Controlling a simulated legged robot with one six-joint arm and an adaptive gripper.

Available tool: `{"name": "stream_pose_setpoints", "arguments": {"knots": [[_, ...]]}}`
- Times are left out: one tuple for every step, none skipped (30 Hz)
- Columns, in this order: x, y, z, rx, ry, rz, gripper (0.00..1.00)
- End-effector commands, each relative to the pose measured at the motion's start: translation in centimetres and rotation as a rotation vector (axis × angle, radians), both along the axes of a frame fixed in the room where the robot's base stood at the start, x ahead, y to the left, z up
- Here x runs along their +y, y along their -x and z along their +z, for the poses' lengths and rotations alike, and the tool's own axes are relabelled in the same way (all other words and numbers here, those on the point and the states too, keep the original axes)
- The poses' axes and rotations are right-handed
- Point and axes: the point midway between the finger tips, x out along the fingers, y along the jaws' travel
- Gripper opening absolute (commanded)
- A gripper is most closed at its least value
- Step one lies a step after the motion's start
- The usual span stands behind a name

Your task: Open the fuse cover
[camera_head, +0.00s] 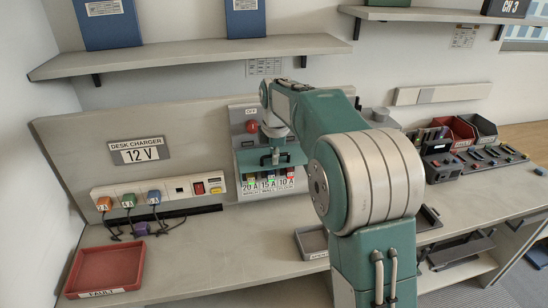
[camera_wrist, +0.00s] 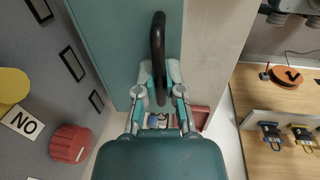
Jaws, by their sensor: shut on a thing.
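The fuse panel (camera_head: 246,117) stands upright against the back wall of the bench. Its teal fuse cover (camera_head: 294,155) sticks out from the panel, and fuses marked 20 A, 15 A and 10 A show below it. In the wrist view the teal cover (camera_wrist: 108,35) fills the upper middle, with its dark handle (camera_wrist: 158,40) running down between my fingers. My gripper (camera_wrist: 158,88) is shut on this handle. In the head view my gripper (camera_head: 275,150) is small and at the cover; my arm hides the panel's right part.
A red knob (camera_head: 252,126) sits on the panel above the cover. A socket strip (camera_head: 160,192) with coloured plugs is to the left. A red tray (camera_head: 105,268) lies at the bench's front left, and a grey tray (camera_head: 312,242) lies below the panel. Shelves (camera_head: 190,55) hang above.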

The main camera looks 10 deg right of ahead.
Motion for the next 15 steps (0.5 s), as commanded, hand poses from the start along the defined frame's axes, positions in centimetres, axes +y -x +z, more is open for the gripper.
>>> {"name": "stream_pose_setpoints", "arguments": {"knots": [[0.01,-0.08,-0.11,-0.001,0.000,0.000,0.00],[0.01,-0.08,-0.12,-0.001,0.000,0.000,0.00],[0.01,-0.07,-0.12,-0.001,0.000,0.000,0.00],[0.01,-0.07,-0.12,-0.001,0.000,0.000,0.00],[0.01,-0.07,-0.12,-0.001,0.000,0.000,0.00],[0.01,-0.06,-0.13,-0.001,0.000,0.000,0.00],[0.01,-0.06,-0.13,-0.001,0.000,0.000,0.21],[0.01,-0.05,-0.14,0.000,0.000,0.000,0.34],[0.01,-0.04,-0.13,0.000,0.000,0.000,0.48],[0.01,-0.04,-0.12,0.000,0.000,0.000,0.48],[0.01,-0.03,-0.12,0.000,0.000,0.000,0.48],[0.01,-0.03,-0.11,0.000,0.000,0.000,0.48],[0.01,-0.02,-0.10,0.000,0.000,0.000,0.48],[0.01,-0.01,-0.09,0.000,0.000,0.000,0.48],[0.01,0.01,-0.06,0.000,0.000,0.000,0.48]]}}
